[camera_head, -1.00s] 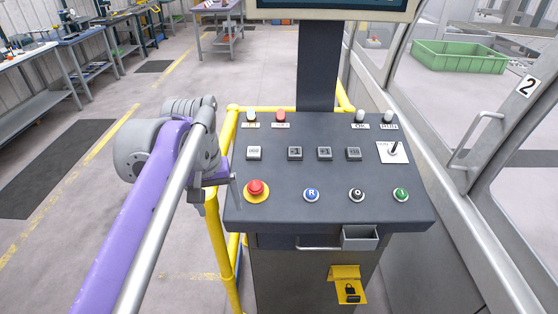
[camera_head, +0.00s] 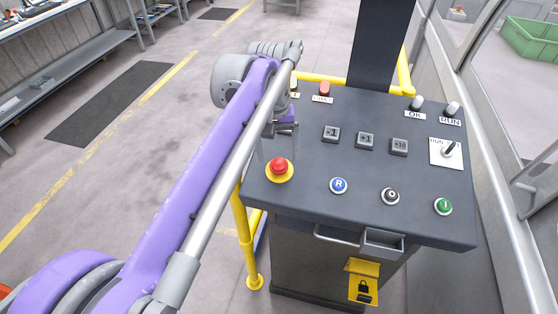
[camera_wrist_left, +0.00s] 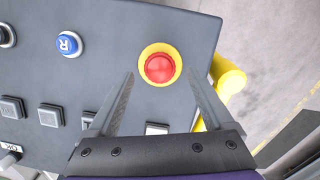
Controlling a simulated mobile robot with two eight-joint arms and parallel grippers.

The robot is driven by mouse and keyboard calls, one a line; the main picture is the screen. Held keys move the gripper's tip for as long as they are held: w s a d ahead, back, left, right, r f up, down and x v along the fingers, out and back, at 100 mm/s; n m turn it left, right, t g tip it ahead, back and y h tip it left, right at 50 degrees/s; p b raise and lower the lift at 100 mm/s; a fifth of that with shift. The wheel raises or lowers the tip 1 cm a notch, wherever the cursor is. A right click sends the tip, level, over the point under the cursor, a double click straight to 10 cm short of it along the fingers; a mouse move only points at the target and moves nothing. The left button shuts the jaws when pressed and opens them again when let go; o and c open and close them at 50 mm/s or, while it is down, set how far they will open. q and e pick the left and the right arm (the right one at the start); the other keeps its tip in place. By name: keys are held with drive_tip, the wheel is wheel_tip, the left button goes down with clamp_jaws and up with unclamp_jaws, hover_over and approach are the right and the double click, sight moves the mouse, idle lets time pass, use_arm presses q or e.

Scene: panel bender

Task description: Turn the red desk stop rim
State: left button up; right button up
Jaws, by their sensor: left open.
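The red desk stop (camera_head: 279,166) is a mushroom button on a yellow round base at the near left of the dark sloping desk. In the left wrist view the red stop (camera_wrist_left: 160,68) shows whole, with its yellow ring around it. My left gripper (camera_head: 279,150) is open and empty above the stop. In the left wrist view its two fingers point toward the stop, one on each side, apart from the red cap. The gap in height is hard to judge. My right gripper is not in view.
A blue R button (camera_head: 339,185), a black button (camera_head: 390,196) and a green button (camera_head: 443,206) sit in the stop's row. Square grey keys and a selector switch (camera_head: 449,150) lie behind. A yellow rail (camera_head: 246,235) stands beside the desk's left side.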

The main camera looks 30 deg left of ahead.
sight(279, 163)
use_arm(q)
drive_tip(key=shift+d+f, duration=0.1)
drive_tip(key=shift+f, duration=1.45)
drive_tip(key=shift+w, duration=0.1)
clamp_jaws()
drive_tip(key=shift+m, duration=0.4)
drive_tip(key=m+y, duration=0.1)
drive_tip(key=m, duration=0.2)
drive_tip(key=shift+d, duration=0.1)
drive_tip(key=shift+m+y+p, duration=0.35)
drive_tip(key=shift+m+y, duration=0.05)
drive_tip(key=shift+m, duration=1.6)
